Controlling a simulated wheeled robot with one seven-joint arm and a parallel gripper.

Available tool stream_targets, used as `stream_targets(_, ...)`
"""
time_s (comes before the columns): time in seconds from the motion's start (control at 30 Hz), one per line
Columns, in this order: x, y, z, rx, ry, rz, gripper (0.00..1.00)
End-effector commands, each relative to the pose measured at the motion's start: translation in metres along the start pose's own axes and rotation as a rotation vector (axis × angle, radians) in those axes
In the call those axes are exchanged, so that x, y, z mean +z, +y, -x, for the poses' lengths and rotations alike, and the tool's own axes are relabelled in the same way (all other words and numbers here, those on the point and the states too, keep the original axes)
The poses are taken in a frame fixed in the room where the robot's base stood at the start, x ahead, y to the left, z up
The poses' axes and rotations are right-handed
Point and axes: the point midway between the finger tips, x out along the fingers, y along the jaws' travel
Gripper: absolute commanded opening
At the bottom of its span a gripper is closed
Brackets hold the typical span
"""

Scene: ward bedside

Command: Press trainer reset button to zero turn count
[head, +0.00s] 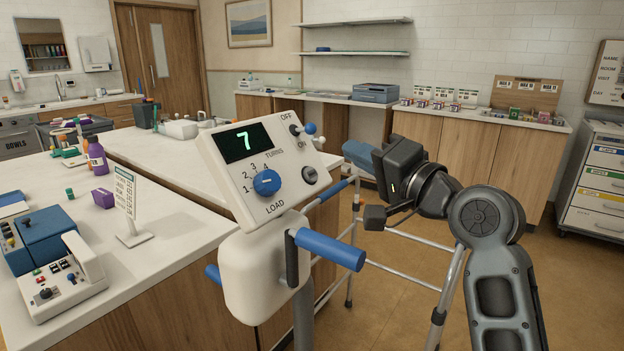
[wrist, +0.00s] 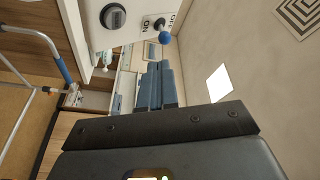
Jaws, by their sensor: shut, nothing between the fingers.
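The trainer console (head: 226,170) is a tilted white panel on a white body, left of my gripper. Its display (head: 246,143) shows a green 7. Below are a blue LOAD dial (head: 267,182) marked with numbers and a dark round button (head: 309,176) with no label I can read. A lever with a blue ball (head: 310,128) sits by the OFF and ON marks. The wrist view shows the round button (wrist: 113,17) and the blue ball (wrist: 166,37) near the top. My gripper (head: 352,151), with blue fingers (wrist: 157,88), is shut and empty, right of the panel and apart from it.
A blue pedal-like handle (head: 330,248) sticks out at the console's lower right. A metal walking frame (head: 447,290) stands beneath my arm. The white counter (head: 170,235) at left holds a sign (head: 126,200), a purple bottle (head: 97,157) and a blue-and-white device (head: 60,265).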

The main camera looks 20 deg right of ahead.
Motion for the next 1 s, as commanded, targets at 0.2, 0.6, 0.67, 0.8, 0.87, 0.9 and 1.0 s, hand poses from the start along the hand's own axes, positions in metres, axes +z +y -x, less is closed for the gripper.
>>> stream_targets(0.2, 0.018, 0.019, -0.021, 0.0, -0.002, 0.0, 0.0)
stream_targets(0.6, 0.032, 0.032, -0.043, -0.001, -0.001, 0.001, 0.0)
stream_targets(0.67, 0.033, 0.032, -0.044, -0.001, -0.001, 0.001, 0.0)
stream_targets(0.8, 0.033, 0.032, -0.045, -0.001, -0.001, 0.001, 0.0)
stream_targets(0.87, 0.033, 0.032, -0.045, -0.001, -0.001, 0.001, 0.0)
stream_targets(0.9, 0.033, 0.032, -0.045, -0.001, -0.001, 0.001, 0.0)
stream_targets(1.0, 0.033, 0.032, -0.045, -0.001, -0.001, 0.001, 0.0)
